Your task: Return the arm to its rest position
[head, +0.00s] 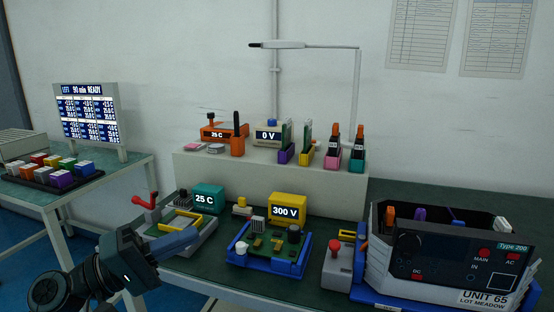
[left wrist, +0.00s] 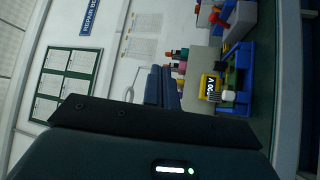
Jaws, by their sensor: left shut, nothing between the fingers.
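My left arm comes in at the lower left of the head view. Its gripper (head: 180,241) is shut and empty, above the front edge of the bench near a grey fixture with a red-handled lever (head: 145,203). In the left wrist view its blue-grey fingers (left wrist: 161,88) are together with nothing between them. My right gripper does not show in either view.
A blue-framed green circuit board (head: 268,250) lies right of my gripper, with a yellow 300 V meter (head: 288,208) behind it. The Type 200 unit (head: 450,255) stands far right. A side table (head: 100,190) holds colored blocks. The air above the bench front looks free.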

